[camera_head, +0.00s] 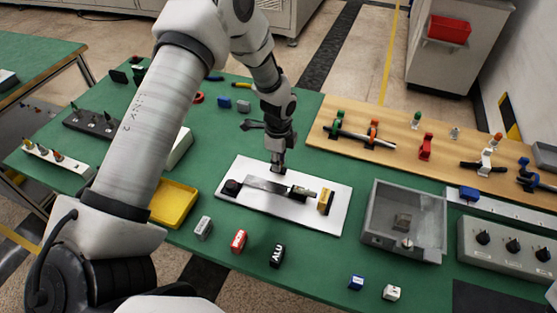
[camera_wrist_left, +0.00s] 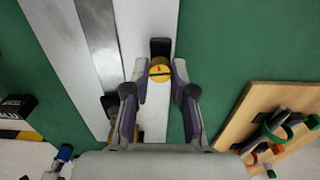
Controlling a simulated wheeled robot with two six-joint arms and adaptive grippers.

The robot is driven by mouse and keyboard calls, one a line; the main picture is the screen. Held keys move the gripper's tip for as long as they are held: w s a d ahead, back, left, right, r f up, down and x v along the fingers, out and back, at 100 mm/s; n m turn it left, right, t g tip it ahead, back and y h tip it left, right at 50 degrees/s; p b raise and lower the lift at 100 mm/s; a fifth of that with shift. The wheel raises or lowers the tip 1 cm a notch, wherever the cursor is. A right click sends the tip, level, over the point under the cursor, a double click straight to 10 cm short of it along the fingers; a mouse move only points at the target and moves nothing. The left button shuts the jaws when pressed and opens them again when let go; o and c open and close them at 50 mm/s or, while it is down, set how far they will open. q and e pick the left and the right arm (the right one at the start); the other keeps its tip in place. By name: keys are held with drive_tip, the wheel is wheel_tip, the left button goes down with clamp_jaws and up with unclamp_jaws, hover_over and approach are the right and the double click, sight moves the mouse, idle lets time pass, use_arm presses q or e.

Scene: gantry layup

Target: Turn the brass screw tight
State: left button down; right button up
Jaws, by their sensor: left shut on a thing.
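The white board (camera_head: 305,217) lies on the green table in the middle of the head view. A grey metal bar (camera_head: 262,185) lies along it, with a dark round knob (camera_head: 232,187) at its left end and a yellow block (camera_head: 326,201) at its right. My left gripper (camera_head: 278,165) points down at the board's far side, and its tips hide the screw there. In the left wrist view the brass screw (camera_wrist_left: 160,70) shows as a round yellow head with a small red mark. The left fingers are shut on it, one on each side. My right gripper is not in view.
A grey open-topped box (camera_head: 374,238) and a control box with dark knobs (camera_head: 490,262) stand to the right. A wooden board (camera_head: 395,160) with clamps lies behind. A yellow tray (camera_head: 173,203) is left. Small labelled blocks (camera_head: 239,241) sit in front.

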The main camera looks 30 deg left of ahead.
use_arm(q)
drive_tip(key=shift+w, duration=0.1)
drive_tip(key=c, duration=1)
unclamp_jaws()
drive_tip(key=shift+o, duration=0.2)
wheel_tip(320, 180, up, 12)
